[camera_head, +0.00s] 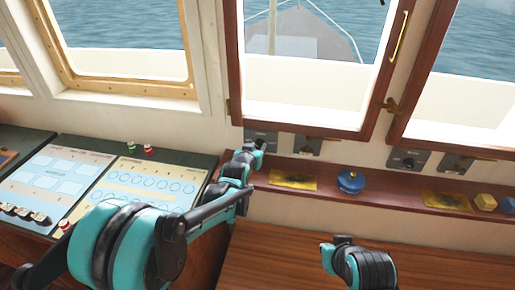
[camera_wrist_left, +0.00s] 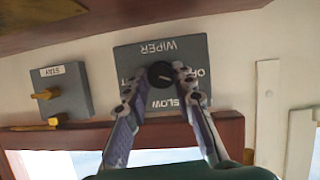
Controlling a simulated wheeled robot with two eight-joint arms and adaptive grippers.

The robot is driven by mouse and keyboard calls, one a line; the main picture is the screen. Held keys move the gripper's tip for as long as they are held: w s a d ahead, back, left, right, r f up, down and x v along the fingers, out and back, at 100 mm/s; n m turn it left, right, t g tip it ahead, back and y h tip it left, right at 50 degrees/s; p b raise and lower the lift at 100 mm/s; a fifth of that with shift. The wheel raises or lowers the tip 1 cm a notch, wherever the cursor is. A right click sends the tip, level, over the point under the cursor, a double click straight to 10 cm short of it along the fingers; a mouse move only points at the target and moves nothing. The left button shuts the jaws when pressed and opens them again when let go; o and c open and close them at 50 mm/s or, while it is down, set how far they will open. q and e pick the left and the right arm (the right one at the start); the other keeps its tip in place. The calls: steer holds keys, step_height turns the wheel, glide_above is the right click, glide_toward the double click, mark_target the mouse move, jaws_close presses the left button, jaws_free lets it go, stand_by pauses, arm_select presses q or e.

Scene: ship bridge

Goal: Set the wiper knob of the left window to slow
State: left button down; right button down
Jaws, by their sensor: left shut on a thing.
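The left window's wiper knob (camera_wrist_left: 160,74) is small, round and black. It sits on a grey plate (camera_wrist_left: 134,55) marked WIPER, upside down in the left wrist view. The OFF and SLOW lettering shows partly beside a finger; a label on the other side is mostly hidden. My left gripper (camera_wrist_left: 158,79) has its fingertips on either side of the knob and is shut on it. I cannot tell clearly which label the knob points to. In the head view my left gripper (camera_head: 253,151) reaches the plate below the middle window and covers the knob. My right gripper is not visible, only part of my right arm.
A STAY plate (camera_wrist_left: 63,92) with a brass fitting is beside the wiper plate. Another wiper plate (camera_head: 407,160) is under the right window. The ledge below holds yellow plates (camera_head: 292,180) and a blue round object (camera_head: 350,182). A control console (camera_head: 140,183) stands at left.

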arm_select(q)
steer(key=shift+d+m+y, duration=0.15)
steer(key=shift+m+y, duration=0.65)
steer(key=shift+m, duration=0.2)
steer(key=shift+s+d+f+m+t+y, duration=0.15)
steer(key=shift+m+y, duration=0.25)
steer(key=shift+m, duration=0.2)
steer(key=shift+w+r+m+t+y, duration=0.15)
steer(key=shift+m+y, duration=0.25)
steer(key=shift+m, duration=0.2)
steer(key=shift+s+f+m+t+y+b, duration=0.15)
steer(key=shift+m+t+y+b, duration=0.45)
steer(key=shift+m, duration=0.6)
steer(key=shift+d+f+m+y+b, duration=0.1)
steer(key=shift+m+y+b, duration=0.3)
steer(key=shift+m+y, duration=0.55)
steer(key=shift+m+h, duration=0.25)
steer(key=shift+m, duration=0.1)
steer(key=c, duration=1.3)
jaws_free()
steer(key=shift+o, duration=0.2)
